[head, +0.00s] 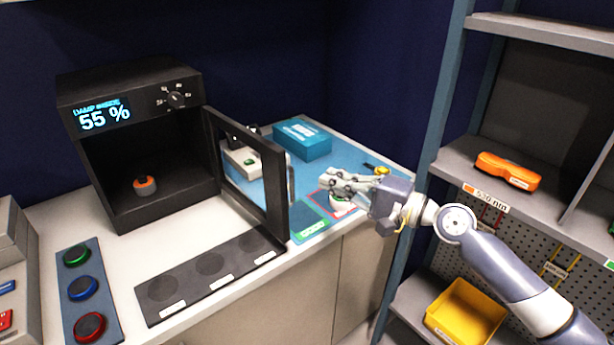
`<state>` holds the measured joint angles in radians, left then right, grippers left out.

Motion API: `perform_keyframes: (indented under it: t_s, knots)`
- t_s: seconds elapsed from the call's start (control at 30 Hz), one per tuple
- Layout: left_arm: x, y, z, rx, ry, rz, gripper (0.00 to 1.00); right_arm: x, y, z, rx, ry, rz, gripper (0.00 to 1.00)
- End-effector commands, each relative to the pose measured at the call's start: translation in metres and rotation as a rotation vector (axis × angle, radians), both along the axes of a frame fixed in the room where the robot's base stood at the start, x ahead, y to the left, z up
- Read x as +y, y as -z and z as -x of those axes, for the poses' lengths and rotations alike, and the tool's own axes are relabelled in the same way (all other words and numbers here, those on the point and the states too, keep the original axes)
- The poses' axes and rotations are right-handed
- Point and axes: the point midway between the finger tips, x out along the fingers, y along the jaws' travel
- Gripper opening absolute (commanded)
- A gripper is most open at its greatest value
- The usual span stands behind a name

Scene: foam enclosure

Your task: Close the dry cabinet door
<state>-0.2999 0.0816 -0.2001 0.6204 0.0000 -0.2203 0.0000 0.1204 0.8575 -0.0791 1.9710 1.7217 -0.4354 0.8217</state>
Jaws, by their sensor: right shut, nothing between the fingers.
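The black dry cabinet (150,225) stands on the white counter at the left, its display reading 55 %. Its door (212,134) is hinged at the cabinet's right side and stands open, swung out toward the front over the counter. A vertical handle (291,180) shows on the door's right-hand face. An orange and dark round item (145,185) sits inside the cabinet. My right gripper (328,180) is shut and empty, to the right of the door and handle, apart from them, above the blue mat. My left gripper is not in view.
A blue box (302,139) stands on the mat at the back. A dark tray with round recesses (210,265) lies before the cabinet. Colored buttons (83,287) are at the left. A shelf rack (540,35) with an orange case (508,171) and a yellow bin (465,312) stands right.

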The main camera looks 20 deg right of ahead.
Motion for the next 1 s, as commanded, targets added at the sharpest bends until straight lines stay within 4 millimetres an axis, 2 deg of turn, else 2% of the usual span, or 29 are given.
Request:
perform_keyframes:
  t_s: [0.03,0.2,0.33,0.53,1.0]
  knots:
    - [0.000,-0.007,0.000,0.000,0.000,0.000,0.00,0.005,-0.006,-0.006,-0.003,-0.001,-0.003,0.00]
    - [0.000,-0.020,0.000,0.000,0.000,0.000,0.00,0.023,-0.006,-0.028,-0.003,-0.002,-0.001,0.00]
    - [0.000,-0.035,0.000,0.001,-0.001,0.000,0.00,0.039,-0.005,-0.018,0.002,-0.003,0.001,0.00]
    - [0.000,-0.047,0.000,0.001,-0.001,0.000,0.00,0.053,-0.003,-0.011,0.001,-0.001,-0.001,0.00]
    - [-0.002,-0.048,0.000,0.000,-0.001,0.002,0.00,0.058,0.000,-0.009,-0.001,-0.001,0.002,0.00]
